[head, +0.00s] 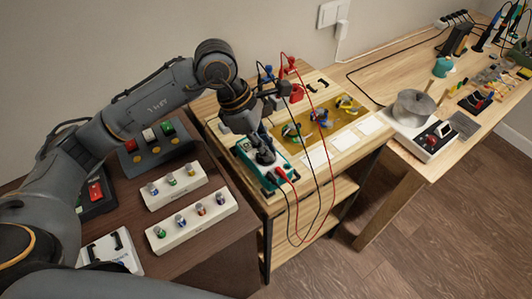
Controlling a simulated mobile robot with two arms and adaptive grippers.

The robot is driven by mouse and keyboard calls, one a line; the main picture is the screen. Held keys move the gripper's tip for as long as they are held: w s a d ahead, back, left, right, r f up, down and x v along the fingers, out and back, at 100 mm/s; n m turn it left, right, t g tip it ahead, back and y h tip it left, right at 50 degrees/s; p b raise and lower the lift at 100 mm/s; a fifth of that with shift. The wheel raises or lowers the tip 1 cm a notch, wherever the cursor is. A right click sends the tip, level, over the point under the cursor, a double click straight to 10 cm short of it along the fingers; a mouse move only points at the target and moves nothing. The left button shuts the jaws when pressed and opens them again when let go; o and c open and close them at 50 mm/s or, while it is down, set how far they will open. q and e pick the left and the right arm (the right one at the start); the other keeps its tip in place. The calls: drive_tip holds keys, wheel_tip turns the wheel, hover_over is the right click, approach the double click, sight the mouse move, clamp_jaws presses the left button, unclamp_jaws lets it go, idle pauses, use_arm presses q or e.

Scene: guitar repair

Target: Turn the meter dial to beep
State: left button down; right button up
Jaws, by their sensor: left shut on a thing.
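The teal-edged meter (282,177) lies on the light wooden bench (352,139) near its left edge. My left gripper (264,156) points down onto the meter's face and is shut on the dial, which its fingers mostly hide. I cannot tell which setting the dial points to. A red and a black test lead (290,203) run from the meter's lower end, hang over the bench's front edge and loop back up. My right gripper is not in view.
Left of the meter, a dark table (215,254) carries two white blocks with coloured knobs (192,217) and dark boxes with buttons (152,143). A yellow mat (322,122) with small parts lies right of it. A metal pot (411,107) stands on the far-right bench.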

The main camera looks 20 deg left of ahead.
use_arm(q)
drive_tip(key=n+t+b, duration=0.1)
drive_tip(key=n+b, duration=0.1)
drive_tip(key=shift+f+n, duration=0.1)
drive_tip(key=shift+n, duration=0.3)
drive_tip(key=shift+n+t+y+b, duration=0.3)
drive_tip(key=shift+n+t+b, duration=0.15)
drive_tip(key=shift+n, duration=0.35)
drive_tip(key=c, duration=1.4)
unclamp_jaws()
drive_tip(key=shift+r, duration=0.2)
drive_tip(key=v, duration=1.2)
drive_tip(key=shift+d, duration=0.1)
